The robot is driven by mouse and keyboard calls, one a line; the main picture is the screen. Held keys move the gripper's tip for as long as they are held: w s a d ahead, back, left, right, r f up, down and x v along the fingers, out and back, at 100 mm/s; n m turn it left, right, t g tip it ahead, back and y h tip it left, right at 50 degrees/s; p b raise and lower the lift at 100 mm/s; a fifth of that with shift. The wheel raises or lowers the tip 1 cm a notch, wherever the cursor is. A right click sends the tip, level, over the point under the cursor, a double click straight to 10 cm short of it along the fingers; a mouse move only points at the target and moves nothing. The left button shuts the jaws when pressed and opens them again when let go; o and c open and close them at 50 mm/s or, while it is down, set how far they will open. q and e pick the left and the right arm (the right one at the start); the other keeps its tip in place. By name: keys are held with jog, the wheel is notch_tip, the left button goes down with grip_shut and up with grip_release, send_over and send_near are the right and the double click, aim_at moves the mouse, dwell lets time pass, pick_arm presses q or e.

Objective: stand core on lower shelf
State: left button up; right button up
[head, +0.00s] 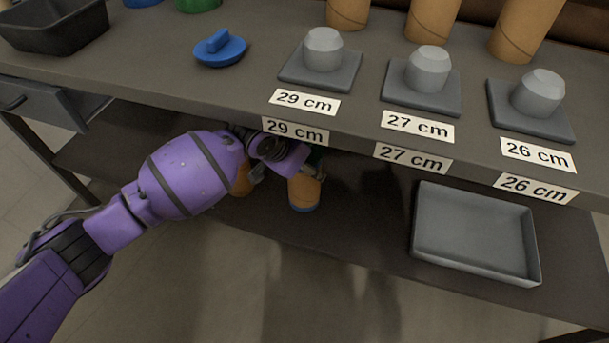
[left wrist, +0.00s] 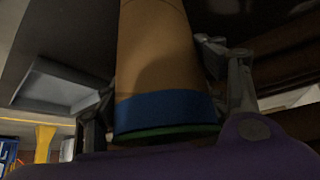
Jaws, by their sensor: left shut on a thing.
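My left gripper (head: 287,175) reaches under the upper shelf's front edge, with its fingers around a tan cardboard core (head: 304,192). The core looks roughly upright in the head view, with blue at its lower end and a bit of green near its top. In the left wrist view the fingers stand on both sides of the core (left wrist: 157,50), which has a blue band and a green rim at the near end. The lower shelf (head: 365,235) is below; I cannot tell whether the core touches it. My right gripper is not in view.
Another tan piece (head: 241,180) shows partly behind my arm. A grey tray (head: 475,235) sits on the lower shelf at right. Grey plug stands (head: 320,70) with length labels line the upper shelf, along with a blue cap (head: 220,52) and a black bin (head: 55,25).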

pick_arm(q)
notch_tip(320, 180, down, 4)
jog(key=shift+r+b, duration=0.25)
jog(key=shift+b, duration=0.55)
jog(key=o, duration=1.8)
jog(key=shift+f, duration=0.2)
jog(key=shift+r, duration=0.1)
